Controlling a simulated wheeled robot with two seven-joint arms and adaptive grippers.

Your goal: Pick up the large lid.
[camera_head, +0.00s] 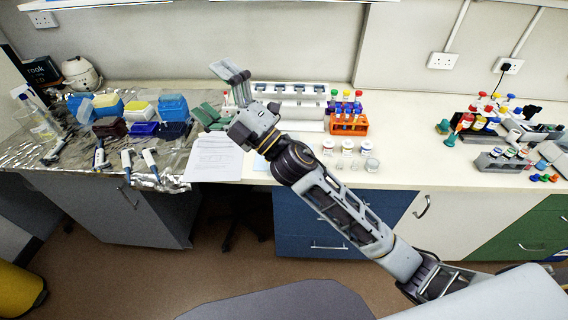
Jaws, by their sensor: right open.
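I cannot tell which thing is the large lid; no large loose lid stands out. Several small jars with pale caps (348,146) stand on the bench right of my right gripper, with a small clear dish (371,164) beside them. My right gripper (214,93) is open, with nothing seen between its fingers. It is over the bench at centre left, above and behind a white paper sheet (214,160) in the picture. My right arm and gripper cover part of the bench. My left gripper is not in view.
An orange tube rack (348,125) stands behind the jars. Coloured tip boxes (173,107) and several pipettes lie on foil at the left. Racks and bottles (487,122) crowd the right. Bare bench (420,135) lies between the orange rack and the right cluster.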

